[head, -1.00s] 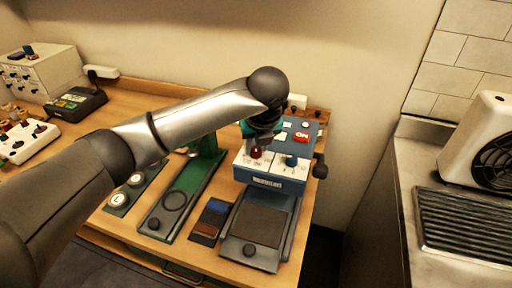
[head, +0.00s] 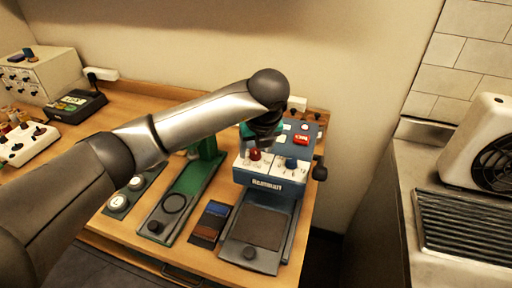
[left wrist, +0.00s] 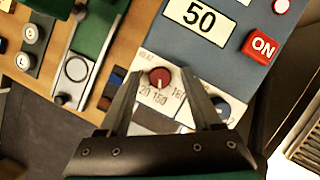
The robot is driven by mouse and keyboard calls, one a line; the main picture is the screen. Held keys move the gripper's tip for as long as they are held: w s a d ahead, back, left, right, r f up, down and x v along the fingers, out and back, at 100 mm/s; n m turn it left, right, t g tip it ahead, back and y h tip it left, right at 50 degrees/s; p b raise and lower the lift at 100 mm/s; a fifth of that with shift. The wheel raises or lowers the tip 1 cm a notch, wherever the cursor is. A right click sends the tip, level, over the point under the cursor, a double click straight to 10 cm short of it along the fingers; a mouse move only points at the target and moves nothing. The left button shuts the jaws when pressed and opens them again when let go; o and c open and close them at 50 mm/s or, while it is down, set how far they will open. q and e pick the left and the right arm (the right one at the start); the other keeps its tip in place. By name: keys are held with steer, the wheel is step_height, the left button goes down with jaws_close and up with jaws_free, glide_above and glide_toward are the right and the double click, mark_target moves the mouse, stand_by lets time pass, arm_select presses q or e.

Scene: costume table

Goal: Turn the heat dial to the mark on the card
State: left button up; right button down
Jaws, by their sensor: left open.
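The red heat dial (head: 254,154) sits on the white front panel of a blue machine (head: 268,184). In the left wrist view the red dial (left wrist: 159,77) has a pale pointer line, with printed numbers including 20 and 150 around it. My left gripper (head: 265,142) is above the panel. In the wrist view the left gripper (left wrist: 163,75) is open, one finger on each side of the dial; I cannot tell whether they touch it. My right gripper is not in view.
A blue dial (head: 291,163) is close right of the red one, near a finger in the wrist view. A red ON button (head: 301,139) is behind. A black side knob (head: 320,172) sticks out right. A green press (head: 190,190) stands close left.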

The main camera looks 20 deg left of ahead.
arm_select(q)
steer(key=p+v, duration=0.1)
steer(key=v, duration=1.4)
steer(key=shift+d, duration=0.1)
